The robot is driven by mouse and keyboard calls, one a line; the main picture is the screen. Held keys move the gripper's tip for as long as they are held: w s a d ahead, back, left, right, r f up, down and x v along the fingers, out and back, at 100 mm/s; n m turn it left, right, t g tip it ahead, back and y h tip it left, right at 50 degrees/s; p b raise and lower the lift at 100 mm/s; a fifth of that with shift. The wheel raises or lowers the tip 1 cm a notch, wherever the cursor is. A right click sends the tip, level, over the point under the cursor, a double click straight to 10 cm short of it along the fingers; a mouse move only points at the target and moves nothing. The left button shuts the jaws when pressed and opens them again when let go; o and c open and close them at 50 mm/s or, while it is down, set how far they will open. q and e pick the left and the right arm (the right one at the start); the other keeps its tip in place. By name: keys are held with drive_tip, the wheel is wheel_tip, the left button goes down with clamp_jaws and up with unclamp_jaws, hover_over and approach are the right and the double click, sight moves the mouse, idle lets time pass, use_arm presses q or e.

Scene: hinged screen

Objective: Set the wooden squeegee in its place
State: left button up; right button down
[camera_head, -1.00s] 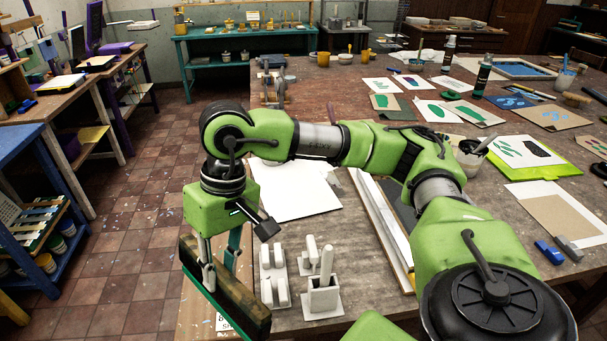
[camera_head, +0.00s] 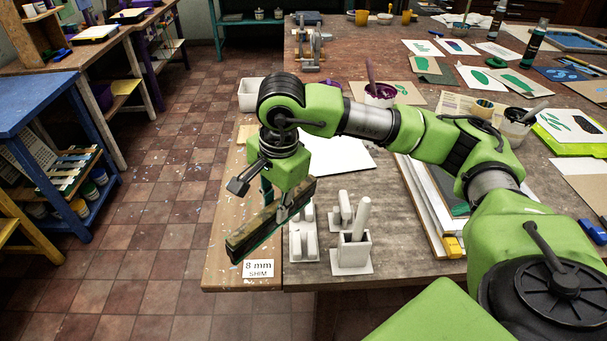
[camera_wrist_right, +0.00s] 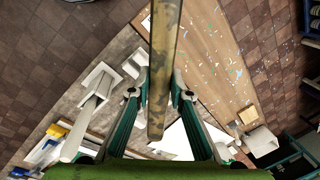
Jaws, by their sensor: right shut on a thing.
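The wooden squeegee (camera_head: 262,228) is a long dark wooden bar with a green lower edge. My right gripper (camera_head: 279,203) is shut on it and holds it near the table's left end. It slants from lower left to upper right in the head view. In the right wrist view, the squeegee (camera_wrist_right: 163,60) runs lengthwise between the two fingers of the gripper (camera_wrist_right: 158,97). A white holder (camera_head: 303,243) with upright blocks stands just right of the squeegee, partly hidden by it. I cannot tell whether the squeegee touches anything below. My left gripper is not in view.
A white square cup (camera_head: 352,253) with a stick in it stands right of the holder. An "8 mm SHIM" label (camera_head: 258,268) lies on the light wooden strip (camera_head: 222,268) at the table's left edge. A white sheet (camera_head: 338,154) and a white bin (camera_head: 252,95) are behind.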

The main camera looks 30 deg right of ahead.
drive_tip(key=w+d+m+p, duration=0.1)
drive_tip(key=m, duration=0.3)
drive_tip(key=w+d+m+p, duration=0.1)
drive_tip(key=m, duration=0.3)
drive_tip(key=w+d+m+g+h+p, duration=0.1)
drive_tip(key=m, duration=0.2)
drive_tip(key=shift+w+d+m+p, duration=0.15)
drive_tip(key=shift+d+m+p, duration=0.15)
drive_tip(key=shift+d+m, duration=0.1)
drive_tip(key=d+m+p, duration=0.1)
drive_tip(key=m, duration=0.2)
drive_tip(key=d+f+m+p, duration=0.1)
drive_tip(key=m, duration=0.3)
drive_tip(key=w+d+m+p, duration=0.1)
drive_tip(key=d+m, duration=0.1)
drive_tip(key=m, duration=0.1)
drive_tip(key=shift+d+f+g, duration=0.1)
drive_tip(key=shift+f+g, duration=0.05)
drive_tip(key=shift+g, duration=0.25)
drive_tip(key=m, duration=0.1)
drive_tip(key=d+m+p, duration=0.1)
drive_tip(key=m, duration=0.1)
drive_tip(key=d+f+m, duration=0.1)
drive_tip(key=m, duration=0.1)
drive_tip(key=shift+y, duration=0.4)
drive_tip(key=shift+w, duration=0.1)
drive_tip(key=shift+f+b, duration=1.5)
drive_tip(key=shift+f, duration=0.65)
drive_tip(key=shift+f, duration=0.1)
